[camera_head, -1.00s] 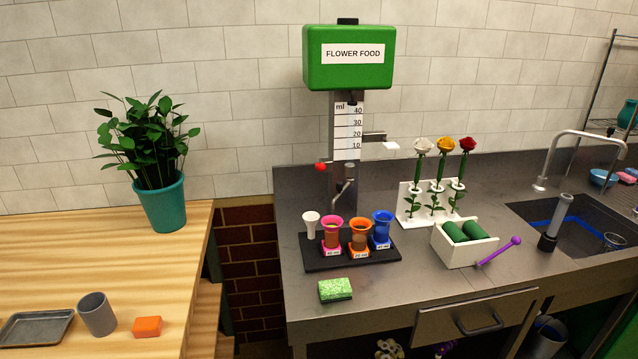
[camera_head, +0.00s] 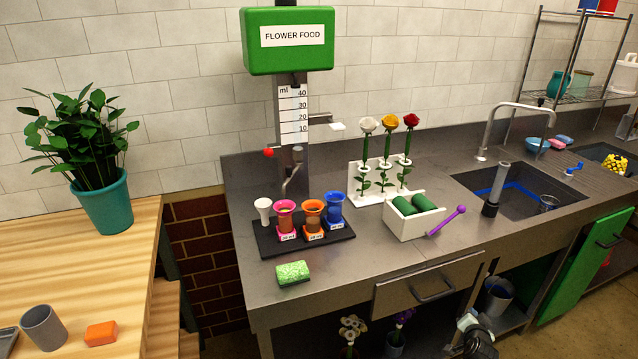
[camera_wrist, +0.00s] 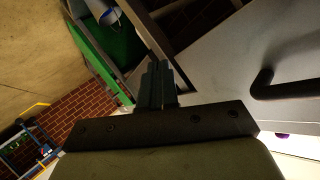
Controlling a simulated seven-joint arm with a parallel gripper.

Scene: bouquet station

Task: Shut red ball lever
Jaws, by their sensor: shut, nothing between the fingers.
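The red ball (camera_head: 268,153) of the lever sits on the left side of the metal column under the green flower food dispenser (camera_head: 288,62). A bent metal spout or rod (camera_head: 291,180) hangs below it, above the cups. Whether the lever is open or shut I cannot tell. My gripper (camera_wrist: 157,86) is shut and empty in the wrist view, near the grey drawer front with its dark handle (camera_wrist: 288,88). In the head view a dark shape at the lower right, below the counter, seems to be my arm's end, far from the red ball.
A black tray (camera_head: 305,241) with several coloured cups stands below the dispenser. Roses in a white stand (camera_head: 362,191), a white box (camera_head: 408,222) with green rolls and a green sponge (camera_head: 293,273) are on the counter.

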